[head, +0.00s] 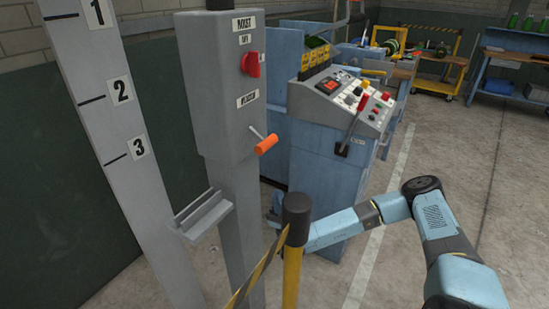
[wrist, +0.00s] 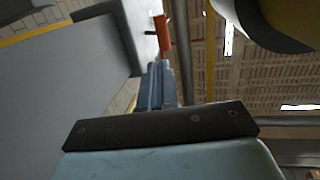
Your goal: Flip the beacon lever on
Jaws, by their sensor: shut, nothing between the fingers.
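A lever with a red handle (head: 357,113) stands tilted on the blue console's sloped panel. The labels are too small to read surely, so I cannot tell which one is the beacon lever. My gripper (head: 277,212) is low beside the post, partly hidden by the black-capped yellow post. In the wrist view my gripper (wrist: 156,80) is shut and empty, its fingers pointing toward the orange grip (wrist: 162,32), apart from it.
The yellow post (head: 292,270) with striped tape stands in front of my gripper. A small grey ledge (head: 203,214) juts from the box's post. A numbered board (head: 118,120) stands left. The blue console (head: 325,180) is behind; floor is open at right.

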